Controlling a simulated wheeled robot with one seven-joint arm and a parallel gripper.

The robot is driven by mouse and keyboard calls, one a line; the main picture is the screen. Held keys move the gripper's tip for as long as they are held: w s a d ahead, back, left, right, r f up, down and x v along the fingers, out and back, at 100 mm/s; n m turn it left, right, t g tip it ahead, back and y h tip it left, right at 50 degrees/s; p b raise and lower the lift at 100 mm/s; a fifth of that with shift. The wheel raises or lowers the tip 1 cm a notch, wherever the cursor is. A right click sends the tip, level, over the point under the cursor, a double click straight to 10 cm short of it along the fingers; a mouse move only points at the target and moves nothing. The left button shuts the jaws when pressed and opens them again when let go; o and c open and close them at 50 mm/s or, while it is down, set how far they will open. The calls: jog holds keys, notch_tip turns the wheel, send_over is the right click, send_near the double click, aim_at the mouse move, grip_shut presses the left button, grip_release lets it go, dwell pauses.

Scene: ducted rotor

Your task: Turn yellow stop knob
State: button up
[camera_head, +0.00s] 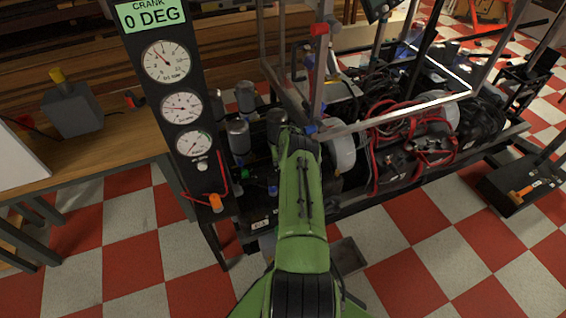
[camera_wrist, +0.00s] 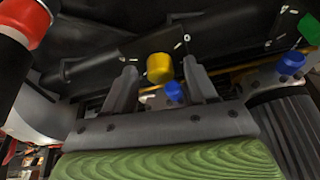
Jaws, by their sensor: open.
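A yellow knob (camera_wrist: 160,68), short and round, shows in the wrist view against a dark panel. My gripper (camera_wrist: 161,73) is open, with one finger on each side of the knob in the picture. A gap shows on both sides, and I cannot tell how far the knob is beyond the fingertips. In the head view my green arm hides the gripper and this knob.
Blue fittings (camera_wrist: 174,92) sit just below the yellow knob and at right (camera_wrist: 291,63). A green part (camera_wrist: 310,28) is at upper right, a red-collared black cylinder (camera_wrist: 28,22) at upper left. A gauge panel (camera_head: 150,25) stands left of my arm; a metal frame (camera_head: 400,115) stands right.

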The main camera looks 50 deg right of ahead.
jog(key=shift+c, duration=0.2)
jog(key=c, duration=1)
jog(key=m+g, duration=0.1)
jog(key=m, duration=0.2)
jog(key=shift+w+a+h, duration=0.1)
jog(key=shift+h, duration=0.2)
jog(key=o, duration=1)
jog(key=shift+o, duration=0.2)
jog(key=shift+r, duration=0.15)
